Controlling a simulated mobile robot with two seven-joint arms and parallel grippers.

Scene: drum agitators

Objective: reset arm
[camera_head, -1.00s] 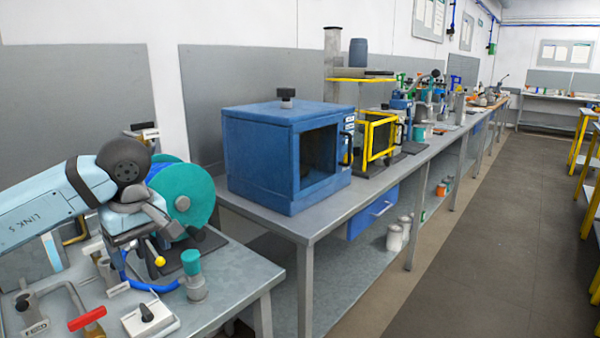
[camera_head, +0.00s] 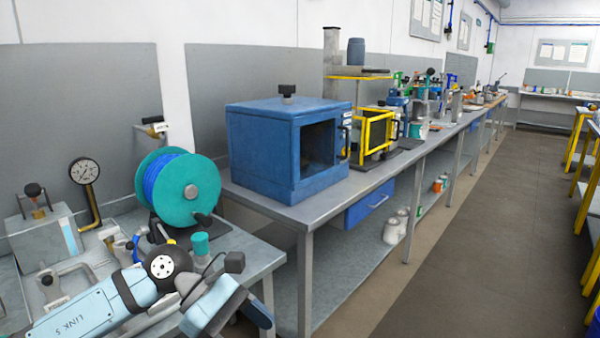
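My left arm (camera_head: 95,312) comes in from the lower left, low over the front of the near bench. Its wrist and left gripper (camera_head: 240,290) are at the bench's front right corner, in front of the teal knob (camera_head: 201,244). I see no object held. The fingers are seen at an angle and their gap is unclear. My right arm and gripper are out of view.
The near bench carries a teal reel with blue hose (camera_head: 178,190), a pressure gauge (camera_head: 84,172) and a grey block with a knob (camera_head: 40,232). A blue cabinet (camera_head: 262,150) stands on the bench behind. The floor aisle (camera_head: 470,220) at right is clear.

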